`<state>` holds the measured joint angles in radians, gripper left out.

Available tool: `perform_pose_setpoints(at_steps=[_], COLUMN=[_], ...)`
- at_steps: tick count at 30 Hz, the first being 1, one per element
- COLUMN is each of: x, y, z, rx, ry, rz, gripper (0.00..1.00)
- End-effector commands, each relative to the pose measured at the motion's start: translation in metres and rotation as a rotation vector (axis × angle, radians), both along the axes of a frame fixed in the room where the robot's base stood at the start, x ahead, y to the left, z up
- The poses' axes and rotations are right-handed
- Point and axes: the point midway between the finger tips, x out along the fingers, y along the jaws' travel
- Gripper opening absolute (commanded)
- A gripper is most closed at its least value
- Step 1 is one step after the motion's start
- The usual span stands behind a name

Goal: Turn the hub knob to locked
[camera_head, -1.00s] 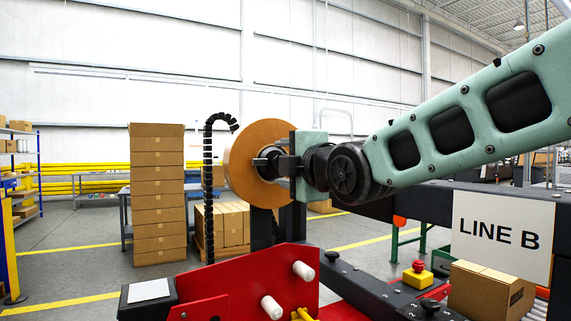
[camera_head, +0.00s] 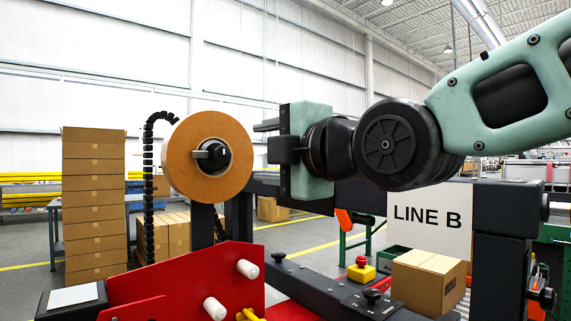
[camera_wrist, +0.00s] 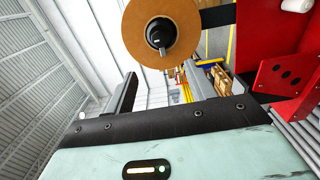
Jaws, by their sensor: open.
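The hub knob (camera_head: 214,155) is a small black knob with a grey bar, at the centre of a brown tape reel (camera_head: 179,166). In the head view its bar points left, roughly level. It also shows in the wrist view (camera_wrist: 158,33), black with a small pale mark near its lower edge. My gripper (camera_head: 264,140) is open and empty, to the right of the reel and apart from the knob. In the wrist view its two fingers (camera_wrist: 158,69) stand apart, with the knob beyond them near the top. I cannot read any locked marking.
A red machine panel (camera_head: 220,285) with white rollers stands below the reel. A black cable chain (camera_head: 148,190) rises left of it. A yellow box with a red button (camera_head: 361,268), a carton (camera_head: 428,281) and a LINE B sign (camera_head: 430,222) are at the right.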

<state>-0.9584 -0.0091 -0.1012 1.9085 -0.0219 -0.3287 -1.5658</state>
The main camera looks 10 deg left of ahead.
Motion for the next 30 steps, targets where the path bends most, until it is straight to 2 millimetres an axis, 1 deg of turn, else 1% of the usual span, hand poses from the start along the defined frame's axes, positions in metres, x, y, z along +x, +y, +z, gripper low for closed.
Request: perform_pose_setpoints(at_steps=[1,3,9,26,27,28,29,30], x=[-0.007,-0.013,-0.025,-0.026,-0.026,-0.025,-0.025,-0.025], y=[-0.008,-0.016,-0.029,-0.031,-0.031,-0.032,-0.034,-0.036], z=[-0.001,-0.001,0.0,0.0,-0.001,-0.007,-0.014,-0.028], rx=[0.003,0.002,-0.001,-0.001,-0.002,-0.005,-0.006,-0.01], ry=[-0.001,-0.001,-0.001,0.0,0.006,0.034,0.072,0.142], rz=[0.0,-0.001,0.0,0.0,-0.001,-0.004,-0.009,-0.016], gripper=[0.55,0.55,0.55,0.55,0.55,0.55,0.55,0.55])
